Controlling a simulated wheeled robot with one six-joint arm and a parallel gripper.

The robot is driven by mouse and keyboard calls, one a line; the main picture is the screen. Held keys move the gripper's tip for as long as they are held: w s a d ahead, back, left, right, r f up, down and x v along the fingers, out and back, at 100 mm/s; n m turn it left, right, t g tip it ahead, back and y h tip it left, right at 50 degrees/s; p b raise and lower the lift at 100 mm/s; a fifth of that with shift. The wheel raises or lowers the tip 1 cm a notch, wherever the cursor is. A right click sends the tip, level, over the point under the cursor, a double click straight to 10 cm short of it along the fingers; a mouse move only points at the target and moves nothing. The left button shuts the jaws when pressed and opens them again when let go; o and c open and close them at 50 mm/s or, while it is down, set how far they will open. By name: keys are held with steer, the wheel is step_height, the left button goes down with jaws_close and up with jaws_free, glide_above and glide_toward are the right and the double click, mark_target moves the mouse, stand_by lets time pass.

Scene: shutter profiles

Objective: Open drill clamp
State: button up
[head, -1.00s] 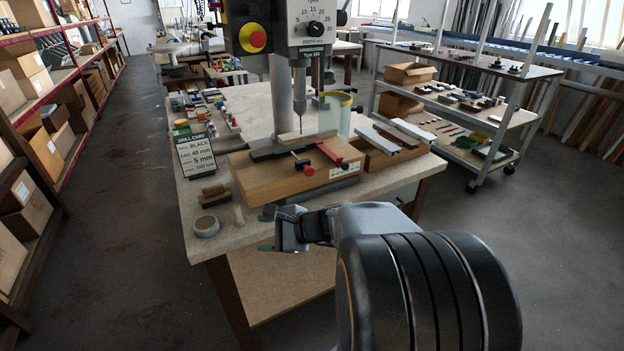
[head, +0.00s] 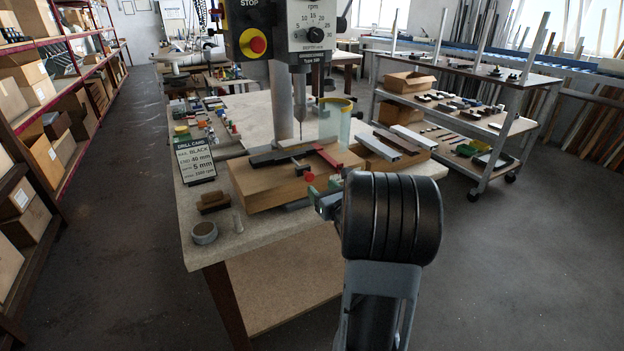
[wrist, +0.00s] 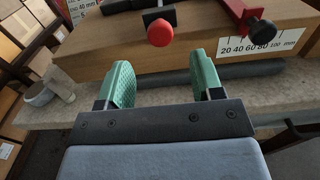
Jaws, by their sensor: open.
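The drill clamp sits on a wooden block (head: 262,190) under the drill press. It has a red arm (head: 327,157) and a red knob (head: 309,177). In the wrist view the red knob (wrist: 160,32) stands ahead of and between my fingers, apart from them, and the red arm (wrist: 232,12) is at upper right. My gripper (head: 322,194) is at the block's front right side in the head view. In the wrist view its two green-padded fingers (wrist: 163,82) are apart with nothing between them. My wrist partly hides the block's right end.
The drill press (head: 290,60) rises behind the block. A drill card (head: 194,160), a brush (head: 213,202) and a tape roll (head: 204,233) are on the bench (head: 262,235) at left. Profiles (head: 400,139) lie at right. The floor right of the bench is clear.

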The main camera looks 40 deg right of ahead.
mark_target(311, 177)
steer(key=w, duration=0.4)
steer(key=w+d, duration=0.1)
steer(key=w, duration=0.1)
steer(key=shift+w+p, duration=0.25)
steer(key=shift+p, duration=0.05)
steer(key=shift+c, duration=0.2)
jaws_close()
steer(key=shift+s, duration=0.1)
